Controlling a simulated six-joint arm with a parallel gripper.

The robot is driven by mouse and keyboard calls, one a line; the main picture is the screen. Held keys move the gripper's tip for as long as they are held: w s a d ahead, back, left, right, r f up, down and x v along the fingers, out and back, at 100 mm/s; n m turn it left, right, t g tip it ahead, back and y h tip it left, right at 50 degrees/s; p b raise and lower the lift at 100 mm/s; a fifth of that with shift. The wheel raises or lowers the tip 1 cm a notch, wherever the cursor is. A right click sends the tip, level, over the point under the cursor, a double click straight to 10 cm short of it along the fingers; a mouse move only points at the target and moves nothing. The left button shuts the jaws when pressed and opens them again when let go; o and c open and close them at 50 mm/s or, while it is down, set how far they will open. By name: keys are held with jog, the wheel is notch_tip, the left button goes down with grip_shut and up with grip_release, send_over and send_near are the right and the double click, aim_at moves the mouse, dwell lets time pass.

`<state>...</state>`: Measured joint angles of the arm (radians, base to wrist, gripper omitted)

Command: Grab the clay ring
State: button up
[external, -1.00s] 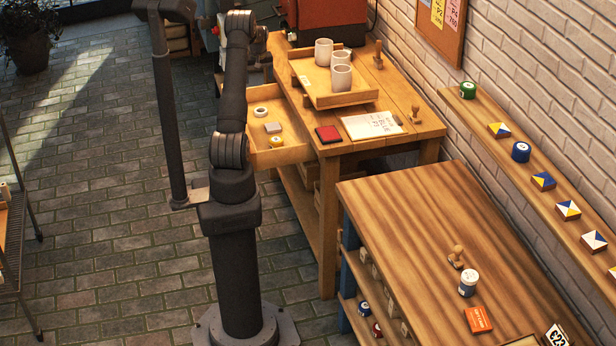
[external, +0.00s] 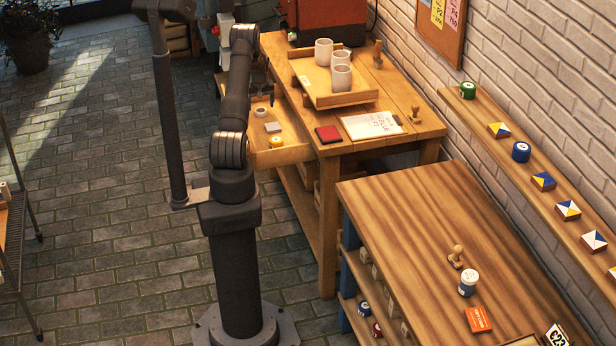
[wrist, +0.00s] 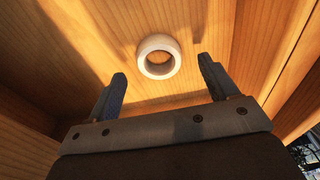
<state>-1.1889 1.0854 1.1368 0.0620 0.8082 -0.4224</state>
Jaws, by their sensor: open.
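The clay ring (external: 261,112), a small whitish ring, lies in the open wooden drawer (external: 284,157) of the back table. In the wrist view the ring (wrist: 159,57) lies flat on the drawer floor, ahead of the fingertips and roughly between their lines. My gripper (wrist: 163,71) is open and empty, its two dark fingers apart and not touching the ring. In the external view my gripper (external: 262,98) is small and dark, just above the drawer's far part.
Drawer walls rise around the ring. The back table (external: 330,150) holds a tray (external: 345,99) with white cups, close to the right of my arm.

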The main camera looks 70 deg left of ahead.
aim_at(261, 112)
jog(key=shift+a+f, duration=0.15)
jog(key=shift+f, duration=1.1)
jog(key=c, duration=1.1)
